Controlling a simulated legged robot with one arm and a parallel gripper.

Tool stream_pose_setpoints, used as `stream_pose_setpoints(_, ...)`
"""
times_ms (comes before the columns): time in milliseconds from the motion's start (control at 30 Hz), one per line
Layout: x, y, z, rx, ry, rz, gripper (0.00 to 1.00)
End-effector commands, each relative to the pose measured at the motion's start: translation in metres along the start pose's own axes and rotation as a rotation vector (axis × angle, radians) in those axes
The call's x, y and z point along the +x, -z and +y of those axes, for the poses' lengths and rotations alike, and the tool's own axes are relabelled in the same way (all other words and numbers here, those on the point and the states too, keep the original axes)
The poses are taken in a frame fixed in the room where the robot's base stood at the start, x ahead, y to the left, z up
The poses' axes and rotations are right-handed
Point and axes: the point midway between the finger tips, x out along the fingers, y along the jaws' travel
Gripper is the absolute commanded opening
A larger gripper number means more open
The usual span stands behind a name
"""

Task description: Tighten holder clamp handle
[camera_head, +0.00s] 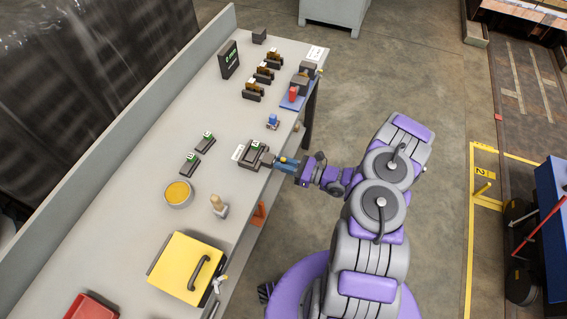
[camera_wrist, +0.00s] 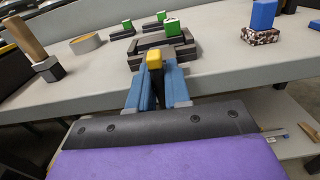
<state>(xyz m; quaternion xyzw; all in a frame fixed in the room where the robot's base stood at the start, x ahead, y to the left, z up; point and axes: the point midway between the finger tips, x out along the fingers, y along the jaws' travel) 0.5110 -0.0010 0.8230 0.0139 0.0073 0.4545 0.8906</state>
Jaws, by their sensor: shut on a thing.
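The dark holder (camera_head: 253,154) sits near the table's front edge, and it also shows ahead in the wrist view (camera_wrist: 140,62). A green-topped block (camera_wrist: 173,28) is at the holder. My gripper (camera_head: 279,162) reaches in from the right at the table edge. In the wrist view its blue fingers (camera_wrist: 155,77) are shut on the clamp handle, whose yellow end (camera_wrist: 154,59) shows between them. The rest of the handle is hidden by the fingers, and its angle is hard to tell.
Two small green-topped blocks (camera_head: 204,142) (camera_head: 189,163) lie behind the holder. A yellow-filled bowl (camera_head: 178,194), a wooden-handled tool (camera_head: 218,206) and a yellow case (camera_head: 187,266) stand nearer. A blue-topped piece (camera_head: 272,121) and several brown-topped parts (camera_head: 265,73) stand farther along the table.

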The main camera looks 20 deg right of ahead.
Motion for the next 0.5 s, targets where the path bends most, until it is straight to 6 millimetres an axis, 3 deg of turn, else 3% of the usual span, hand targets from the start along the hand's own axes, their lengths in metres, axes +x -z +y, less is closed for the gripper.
stream_pose_setpoints(500, 0.0001, -0.0006, -0.0067, 0.454, 0.006, -0.004, 0.0)
